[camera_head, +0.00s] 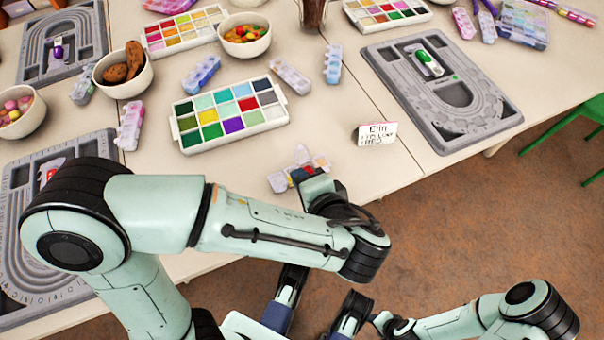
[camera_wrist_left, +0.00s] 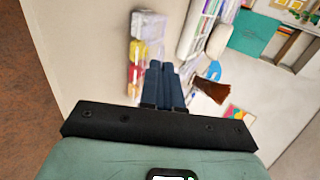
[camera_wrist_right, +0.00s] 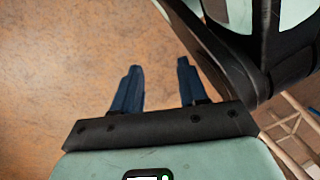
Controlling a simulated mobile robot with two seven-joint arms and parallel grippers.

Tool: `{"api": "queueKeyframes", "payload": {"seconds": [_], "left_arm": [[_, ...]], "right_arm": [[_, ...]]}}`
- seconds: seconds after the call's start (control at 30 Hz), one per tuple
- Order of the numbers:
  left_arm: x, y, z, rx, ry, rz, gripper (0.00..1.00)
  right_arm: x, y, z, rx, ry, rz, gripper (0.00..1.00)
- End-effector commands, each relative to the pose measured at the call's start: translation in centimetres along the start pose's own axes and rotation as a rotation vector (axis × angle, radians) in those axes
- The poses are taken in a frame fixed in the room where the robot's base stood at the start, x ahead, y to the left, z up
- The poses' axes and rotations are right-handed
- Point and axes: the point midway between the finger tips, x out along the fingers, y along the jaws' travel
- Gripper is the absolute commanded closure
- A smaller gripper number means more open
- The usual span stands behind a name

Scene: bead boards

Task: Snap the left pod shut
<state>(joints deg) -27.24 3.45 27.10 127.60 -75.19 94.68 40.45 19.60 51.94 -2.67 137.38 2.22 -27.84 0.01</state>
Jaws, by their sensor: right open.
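A small clear pod (camera_head: 281,182) with red, yellow and dark contents lies near the table's front edge in the head view. One clear lid flap at its back seems to stand up. It also shows in the left wrist view (camera_wrist_left: 140,52), just left of my left fingertips. My left gripper (camera_wrist_left: 166,66) has its fingers together, with nothing visible between them. It is close to the pod; I cannot tell whether it touches. In the head view my left wrist hides part of the pod. My right gripper (camera_wrist_right: 153,75) is open and empty above the floor.
A bead palette (camera_head: 178,128) lies behind the pod and a name card (camera_head: 376,134) to its right. Grey bead boards (camera_head: 480,118) lie right and left (camera_head: 25,240). Bowls (camera_head: 140,82) and several closed pods (camera_head: 130,125) stand farther back. Table is bare around the card.

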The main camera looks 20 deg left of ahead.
Motion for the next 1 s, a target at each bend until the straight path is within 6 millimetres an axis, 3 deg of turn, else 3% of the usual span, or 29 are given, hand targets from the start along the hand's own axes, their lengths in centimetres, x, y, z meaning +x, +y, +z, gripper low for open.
{"api": "queueKeyframes", "payload": {"seconds": [0.1,0.3,0.6,1.0], "left_arm": [[0.1,1.1,-0.1,0.009,0.003,-0.107,1.0],[0.2,2.0,-0.1,0.008,0.002,-0.266,1.0],[0.5,2.8,0.0,0.005,0.001,-0.418,1.0],[0.7,3.1,0.0,0.003,-0.001,-0.472,1.0]], "right_arm": [[1.6,1.7,2.0,0.022,-0.074,0.032,0.57],[2.2,2.9,3.7,0.04,-0.133,0.057,0.57],[2.3,3.3,4.3,0.046,-0.153,0.066,0.57],[2.3,3.3,4.3,0.046,-0.155,0.067,0.57]]}}
